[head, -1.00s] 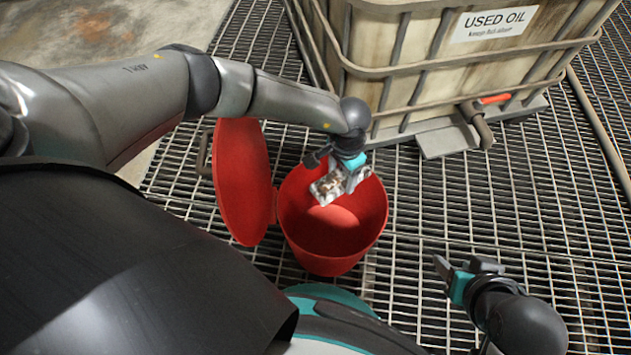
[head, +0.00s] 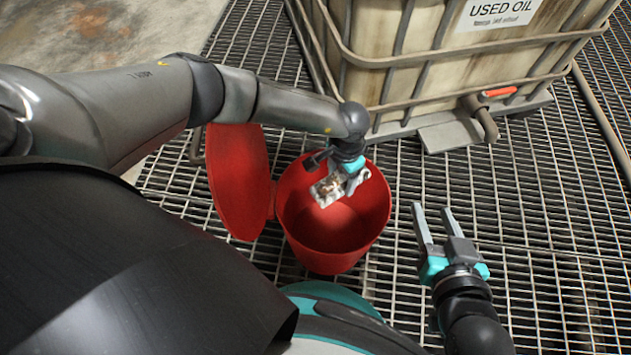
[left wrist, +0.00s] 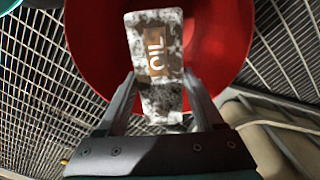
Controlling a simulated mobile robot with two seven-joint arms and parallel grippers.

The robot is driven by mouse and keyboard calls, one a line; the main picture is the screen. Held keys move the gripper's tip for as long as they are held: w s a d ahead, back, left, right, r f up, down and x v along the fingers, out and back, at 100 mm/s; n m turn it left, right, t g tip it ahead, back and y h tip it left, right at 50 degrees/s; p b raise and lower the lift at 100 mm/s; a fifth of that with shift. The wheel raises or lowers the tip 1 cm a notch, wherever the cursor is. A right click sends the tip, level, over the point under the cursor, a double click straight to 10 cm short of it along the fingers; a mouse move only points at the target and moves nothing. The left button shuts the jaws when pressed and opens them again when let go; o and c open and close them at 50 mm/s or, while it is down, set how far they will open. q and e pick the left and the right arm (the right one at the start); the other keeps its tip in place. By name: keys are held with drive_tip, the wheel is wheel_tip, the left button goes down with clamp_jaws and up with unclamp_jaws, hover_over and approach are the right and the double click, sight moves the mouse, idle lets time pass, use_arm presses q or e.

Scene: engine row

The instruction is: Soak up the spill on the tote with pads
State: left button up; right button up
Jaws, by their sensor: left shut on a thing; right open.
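My left gripper (head: 345,174) is shut on a mottled grey-and-white pad (head: 327,190), stained brown in places. It holds the pad over the mouth of the open red bin (head: 350,232). My right gripper (head: 433,224) is open and empty over the grating, right of the bin. The tote (head: 440,75) labelled "USED OIL" stands at the back; its top is out of view. I see no clear spill.
The bin's red lid (head: 238,180) stands open on its left side. The tote's valve with an orange handle (head: 497,92) sticks out low at the front. A hose (head: 600,125) runs along the right. The metal grating (head: 545,205) right of the bin is mostly clear.

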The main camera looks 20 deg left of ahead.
drive_tip(key=shift+a, duration=0.1)
use_arm(q)
drive_tip(key=o, duration=1.5)
drive_tip(key=shift+r+p, duration=0.65)
drive_tip(key=shift+r, duration=0.35)
wheel_tip(320, 180, up, 2)
drive_tip(key=shift+r+p, duration=0.1)
drive_tip(key=shift+p, duration=0.5)
wheel_tip(320, 180, up, 4)
drive_tip(key=shift+f+p, duration=0.25)
drive_tip(key=shift+p, duration=0.65)
use_arm(e)
drive_tip(key=s+d+g+h, duration=0.4)
drive_tip(key=s+d+g, duration=0.2)
drive_tip(key=d, duration=0.2)
use_arm(q)
wheel_tip(320, 180, up, 7)
drive_tip(key=p, duration=0.3)
drive_tip(key=shift+r, duration=0.2)
use_arm(e)
wheel_tip(320, 180, down, 7)
drive_tip(key=g, duration=0.1)
drive_tip(key=shift+f+m+g, duration=0.2)
drive_tip(key=shift+m+g, duration=0.1)
drive_tip(key=shift+g, duration=0.1)
